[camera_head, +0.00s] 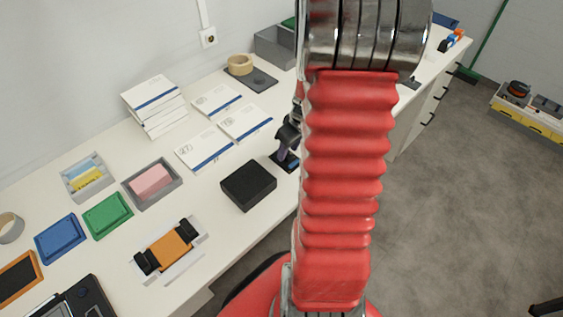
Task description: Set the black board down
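My gripper (288,138) is a dark shape low over the table, just left of my red arm, which hides part of it. Its fingers are too small and too covered to show whether they are open or shut. A small dark flat piece with a blue patch (285,162), perhaps the black board, is directly below the gripper at the table surface. Its right side is hidden by my arm. I cannot tell whether it is held or resting on the table. A thick black block (248,186) lies to the left of and nearer than the gripper.
White booklets (205,150) and a booklet stack (154,105) lie left of the gripper. A tape roll (240,65) sits on a dark plate (262,80) behind. Trays, including one with a pink block (150,181), fill the left. The white table (225,235) has bare room at its front.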

